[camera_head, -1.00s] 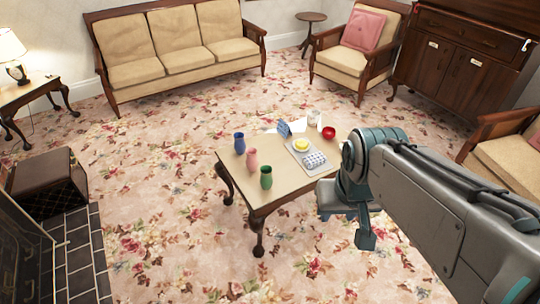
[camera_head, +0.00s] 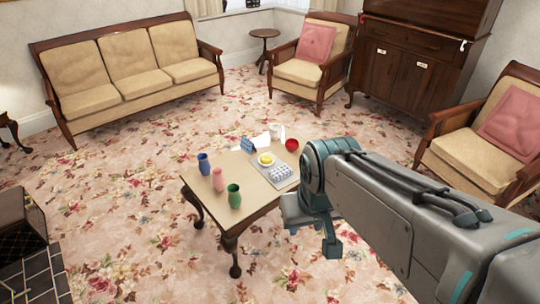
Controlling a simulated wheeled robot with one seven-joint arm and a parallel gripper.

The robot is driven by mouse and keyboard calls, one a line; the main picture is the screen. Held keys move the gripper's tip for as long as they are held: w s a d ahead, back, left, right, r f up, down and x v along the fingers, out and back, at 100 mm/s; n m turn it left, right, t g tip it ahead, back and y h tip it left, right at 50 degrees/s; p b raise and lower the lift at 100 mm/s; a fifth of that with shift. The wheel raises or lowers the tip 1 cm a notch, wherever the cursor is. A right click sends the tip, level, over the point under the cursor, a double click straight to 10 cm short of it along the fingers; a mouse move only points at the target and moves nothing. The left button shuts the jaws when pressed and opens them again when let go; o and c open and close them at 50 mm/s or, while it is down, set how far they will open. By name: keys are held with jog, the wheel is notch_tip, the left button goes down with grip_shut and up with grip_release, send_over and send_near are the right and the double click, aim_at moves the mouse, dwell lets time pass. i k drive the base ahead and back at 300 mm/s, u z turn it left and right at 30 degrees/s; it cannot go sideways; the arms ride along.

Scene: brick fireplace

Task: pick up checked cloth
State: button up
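A small blue-and-white checked item (camera_head: 281,172), which looks like the checked cloth, lies on a pale tray (camera_head: 264,176) on the low wooden table (camera_head: 214,184). A second small blue patterned item (camera_head: 247,145) sits farther back on the table; I cannot tell what it is. My gripper (camera_head: 332,246) is at the end of my arm, at the table's right side in the picture. It appears apart from the checked item. Its fingers are too small and turned away to show whether they are open or shut.
A blue vase (camera_head: 204,164), a pink vase (camera_head: 218,180) and a green vase (camera_head: 234,196) stand along the table's left side. A yellow item (camera_head: 266,159), red bowl (camera_head: 292,145) and white cup (camera_head: 276,131) are near the tray. Floral carpet (camera_head: 130,220) around the table is clear.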

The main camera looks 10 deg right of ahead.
aim_at(277, 174)
jog(key=z, duration=0.65)
jog(key=i, duration=1.95)
jog(key=u, duration=0.45)
